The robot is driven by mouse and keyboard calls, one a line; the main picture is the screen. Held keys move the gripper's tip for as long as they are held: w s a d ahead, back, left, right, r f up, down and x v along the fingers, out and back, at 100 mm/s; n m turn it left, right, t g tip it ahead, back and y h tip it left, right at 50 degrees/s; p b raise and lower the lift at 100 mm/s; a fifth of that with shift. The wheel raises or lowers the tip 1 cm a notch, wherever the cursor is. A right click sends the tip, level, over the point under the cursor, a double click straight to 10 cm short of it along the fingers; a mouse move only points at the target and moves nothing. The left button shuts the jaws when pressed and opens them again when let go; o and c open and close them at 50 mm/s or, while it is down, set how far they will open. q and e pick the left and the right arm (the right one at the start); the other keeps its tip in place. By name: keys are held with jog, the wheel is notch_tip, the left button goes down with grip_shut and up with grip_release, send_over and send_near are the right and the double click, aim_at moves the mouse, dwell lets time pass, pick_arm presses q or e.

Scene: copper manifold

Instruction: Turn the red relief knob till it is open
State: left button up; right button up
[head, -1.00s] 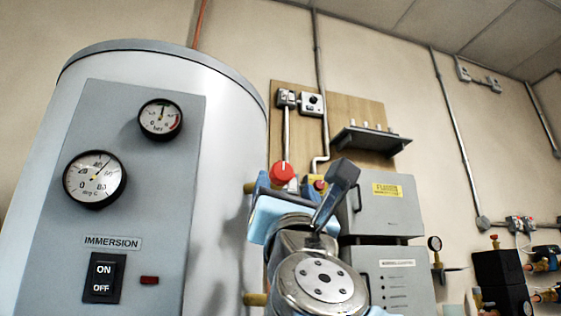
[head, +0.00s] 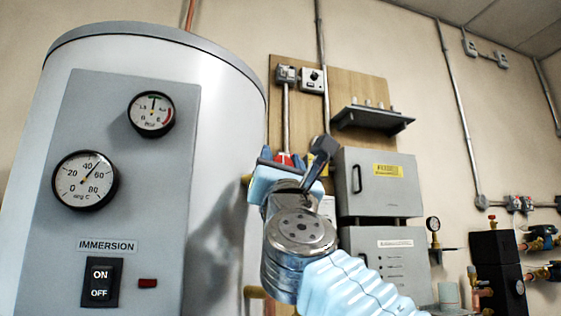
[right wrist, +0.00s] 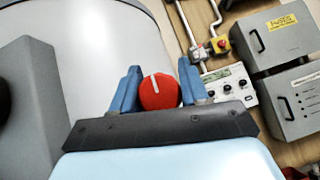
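The red relief knob (right wrist: 160,90) is round, with a white line that points nearly straight up in the right wrist view. My right gripper (right wrist: 158,82) has its two blue fingers apart, one on each side of the knob. A narrow gap seems to show beside the knob, so the fingers do not look closed on it. In the head view, the knob (head: 284,160) is mostly hidden behind my right gripper (head: 293,162), beside the tank's right side. My left gripper is in neither view.
The large grey tank (head: 225,120) with dials and an IMMERSION switch (head: 101,282) stands at the left. Grey boxes (head: 380,182) and a shelf (head: 372,117) are on the wall to the right. A red button on a yellow box (right wrist: 222,44) sits beyond the gripper.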

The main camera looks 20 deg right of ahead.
jog(key=c, duration=0.4)
jog(key=shift+m+h, duration=0.7)
jog(key=shift+m, duration=0.1)
jog(key=m+g+h, duration=0.2)
jog(key=m+h, duration=0.1)
jog(key=m, duration=0.1)
jog(key=shift+d+h+p, duration=0.1)
jog(key=shift+h+p, duration=0.3)
jog(key=m+g+h+p, duration=0.1)
jog(key=m+g+h, duration=0.1)
jog(key=m, duration=0.1)
jog(key=shift+r, duration=0.1)
jog(key=m+g+h+p, duration=0.1)
jog(key=m, duration=0.2)
jog(key=m+g+h+p, duration=0.1)
jog(key=m+g+p, duration=0.1)
jog(key=shift+d+m+g, duration=0.2)
jog(key=shift+m+g, duration=0.1)
jog(key=shift+m, duration=0.1)
jog(key=m+g+p, duration=0.2)
jog(key=m, duration=0.1)
jog(key=shift+d+f, duration=0.15)
jog(key=shift+f, duration=0.1)
jog(key=shift+f+m+g+p, duration=0.2)
jog(key=shift+m+g+p, duration=0.4)
jog(key=shift+g+p, duration=0.1)
jog(key=shift+f, duration=0.1)
